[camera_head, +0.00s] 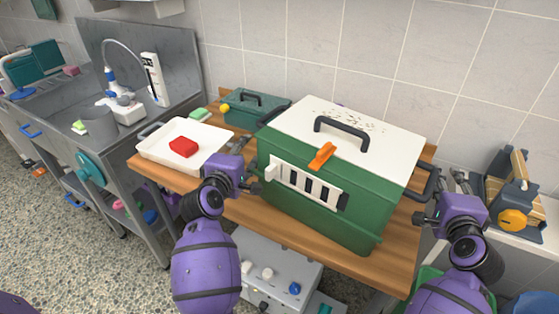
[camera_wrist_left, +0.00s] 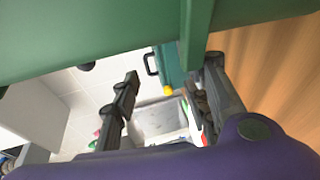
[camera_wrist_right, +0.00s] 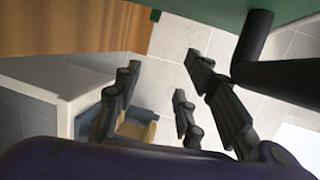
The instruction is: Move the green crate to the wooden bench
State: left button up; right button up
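The green crate (camera_head: 315,215) has a white lid with a black top handle, a barred white front and an orange latch. It sits upright on a wooden top (camera_head: 395,273). My left gripper (camera_head: 253,176) is at the crate's left side; its fingers are apart in the left wrist view (camera_wrist_left: 165,95), with green crate wall (camera_wrist_left: 90,40) above them. My right gripper (camera_head: 422,205) is by the black side handle (camera_head: 425,183) on the crate's right. Its fingers are apart in the right wrist view (camera_wrist_right: 160,75), with that handle (camera_wrist_right: 252,48) beside one finger. I cannot tell whether either gripper touches the crate.
A white tray (camera_head: 215,140) with a red block (camera_head: 183,147) stands left of the crate. A smaller dark green box (camera_head: 262,113) with a yellow knob is behind. A steel sink unit (camera_head: 150,190) is at left; a shelf with a blue-grey device (camera_head: 510,190) is at right.

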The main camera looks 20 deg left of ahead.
pick_arm(q)
jog(key=shift+r, duration=0.15)
jog(key=o, duration=0.9)
jog(key=shift+c, duration=0.2)
jog(key=shift+a, duration=0.1)
jog(key=a, duration=0.6)
jog(key=shift+a, duration=0.4)
pick_arm(e)
jog(key=shift+o, duration=0.4)
jog(key=o, duration=0.7)
jog(key=shift+o, duration=0.2)
